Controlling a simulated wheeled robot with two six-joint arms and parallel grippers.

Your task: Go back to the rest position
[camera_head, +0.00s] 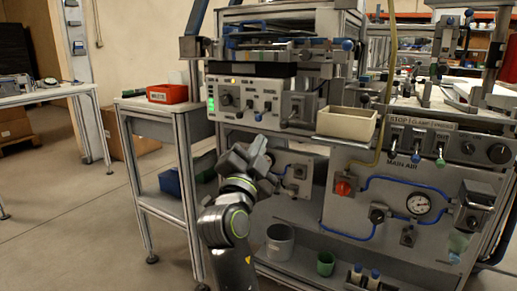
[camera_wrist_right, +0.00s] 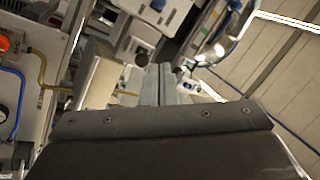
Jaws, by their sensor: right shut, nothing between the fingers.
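My right arm rises from the bottom of the head view, and its gripper (camera_head: 246,158) is in front of the machine, just below the control box. In the right wrist view the two fingers (camera_wrist_right: 159,85) lie side by side, shut, with nothing between them. The control box (camera_head: 250,98) has knobs and green lights. My left gripper is not in view.
A red bin (camera_head: 167,93) stands on the side table left of the machine. A cream tray (camera_head: 347,123) sticks out to the right of my gripper. A red knob (camera_head: 343,188), a gauge (camera_head: 418,204) and blue hoses are on the lower panel.

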